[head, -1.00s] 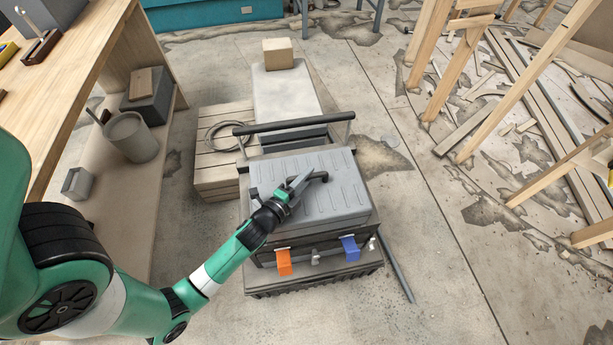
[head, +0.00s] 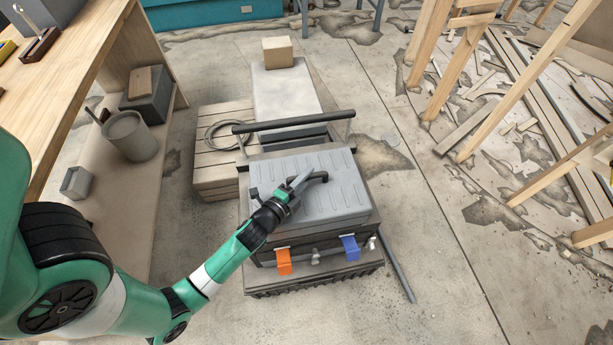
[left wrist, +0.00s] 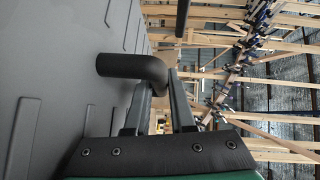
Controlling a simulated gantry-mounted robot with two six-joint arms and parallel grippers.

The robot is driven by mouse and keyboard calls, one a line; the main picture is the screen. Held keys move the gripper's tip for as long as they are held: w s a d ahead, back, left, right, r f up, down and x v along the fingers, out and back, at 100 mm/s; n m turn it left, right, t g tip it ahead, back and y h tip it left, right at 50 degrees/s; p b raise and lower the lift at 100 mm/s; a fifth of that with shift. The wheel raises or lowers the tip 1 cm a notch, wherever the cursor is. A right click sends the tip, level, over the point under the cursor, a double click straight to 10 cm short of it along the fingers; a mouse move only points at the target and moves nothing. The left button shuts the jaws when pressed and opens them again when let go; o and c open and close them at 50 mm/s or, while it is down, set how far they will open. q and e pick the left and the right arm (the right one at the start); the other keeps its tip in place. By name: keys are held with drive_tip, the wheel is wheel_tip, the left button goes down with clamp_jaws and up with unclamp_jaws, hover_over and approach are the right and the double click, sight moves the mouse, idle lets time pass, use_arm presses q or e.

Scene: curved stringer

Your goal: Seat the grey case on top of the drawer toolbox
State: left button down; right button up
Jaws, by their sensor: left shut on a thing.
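The grey case (head: 325,203) has a ribbed lid and a dark handle (head: 319,177) on top. It sits over the dark drawer toolbox (head: 340,240), which shows an orange latch (head: 284,261) and a blue latch (head: 350,247) at its front. The case looks level; whether it is fully down on the toolbox I cannot tell. My left gripper (head: 301,181) is shut on the case's handle. In the left wrist view the dark handle (left wrist: 135,67) lies between the fingers (left wrist: 160,105), beside the grey lid (left wrist: 55,80). My right gripper is not in view.
A dark push bar (head: 290,122) stands behind the case. A wooden crate (head: 215,175) with a coiled cable is at the left, and a workbench (head: 85,60) beyond it. Timber frames (head: 480,90) stand at the right. The floor right of the toolbox is mostly clear.

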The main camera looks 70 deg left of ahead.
use_arm(q)
drive_tip(key=shift+w+f+b, duration=0.1)
drive_tip(key=shift+f+b, duration=0.2)
drive_tip(key=shift+b, duration=0.15)
drive_tip(key=c, duration=0.7)
unclamp_jaws()
drive_tip(key=shift+f, duration=0.3)
drive_tip(key=b+v, duration=0.3)
drive_tip(key=v, duration=0.8)
drive_tip(key=shift+s+r, duration=0.2)
drive_tip(key=shift+s, duration=0.15)
drive_tip(key=shift+r, duration=0.1)
